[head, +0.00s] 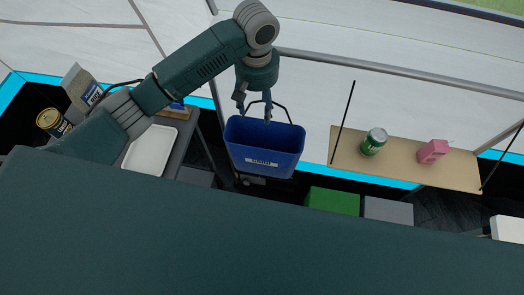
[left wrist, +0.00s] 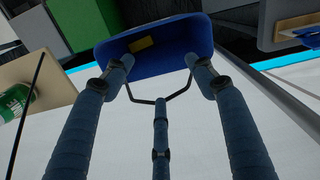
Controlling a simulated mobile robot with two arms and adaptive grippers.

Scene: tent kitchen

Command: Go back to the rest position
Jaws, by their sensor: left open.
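My left arm comes in from the left in the head view and bends down to the left gripper (head: 254,108), which is over the rim of a blue bin (head: 265,160). In the left wrist view the left gripper (left wrist: 160,75) has its fingers spread apart, with nothing seen between their tips. The blue bin (left wrist: 150,50) lies just past the fingertips there, with a small yellow patch inside it. I cannot tell whether the fingers touch the bin. My right gripper is in neither view.
A hanging shelf (head: 400,160) holds a green can (head: 373,142) and a pink carton (head: 433,151). A green box (head: 333,201) and a grey box (head: 388,210) stand below the shelf.

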